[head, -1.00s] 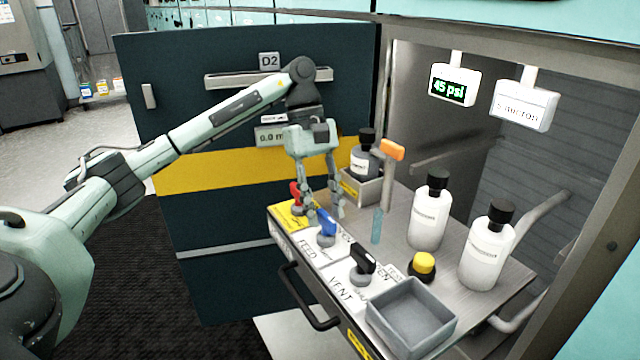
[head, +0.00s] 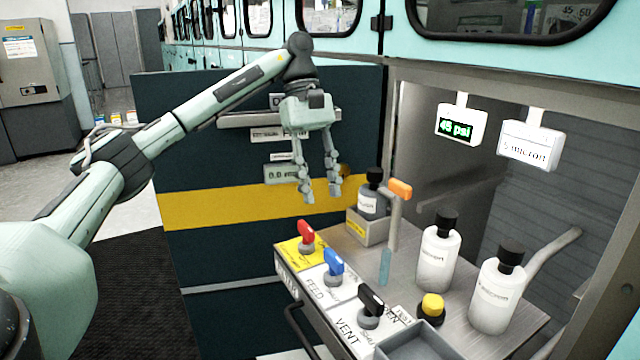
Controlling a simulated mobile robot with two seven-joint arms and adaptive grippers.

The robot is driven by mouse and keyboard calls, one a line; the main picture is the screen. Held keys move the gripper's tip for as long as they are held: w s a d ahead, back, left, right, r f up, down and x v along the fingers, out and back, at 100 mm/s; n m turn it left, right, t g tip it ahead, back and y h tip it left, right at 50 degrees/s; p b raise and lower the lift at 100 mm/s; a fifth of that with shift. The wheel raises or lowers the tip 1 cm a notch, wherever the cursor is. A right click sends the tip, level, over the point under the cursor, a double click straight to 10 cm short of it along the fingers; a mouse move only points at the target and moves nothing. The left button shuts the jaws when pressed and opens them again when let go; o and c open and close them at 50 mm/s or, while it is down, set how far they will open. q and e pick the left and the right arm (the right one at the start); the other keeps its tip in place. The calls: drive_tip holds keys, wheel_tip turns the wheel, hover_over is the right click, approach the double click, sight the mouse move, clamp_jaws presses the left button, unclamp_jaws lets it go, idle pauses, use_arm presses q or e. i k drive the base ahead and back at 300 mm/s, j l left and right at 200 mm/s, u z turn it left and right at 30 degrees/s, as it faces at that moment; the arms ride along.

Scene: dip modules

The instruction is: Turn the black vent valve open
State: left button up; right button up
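The black vent valve (head: 371,303) has a black handle on a round base, on a white plate marked VENT near the front of the metal bench. Its handle slants between the plate's OPEN and SHUT words; I cannot tell its exact setting. The blue feed valve (head: 333,265) and the red valve (head: 306,237) on a yellow plate stand behind it in a row. My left gripper (head: 320,196) hangs fingers down above and behind the red valve, in front of the dark cabinet. Its fingers are apart with nothing between them. My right gripper is not in view.
A grey tray (head: 421,343) and a yellow button (head: 432,308) are right of the vent valve. White bottles (head: 439,253) stand farther right, with an orange-topped upright tool (head: 392,240) behind. A display (head: 459,126) reads 45 psi. A black rail runs along the bench front.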

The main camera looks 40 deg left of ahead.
sight(373, 305)
drive_tip(key=k, duration=1.5)
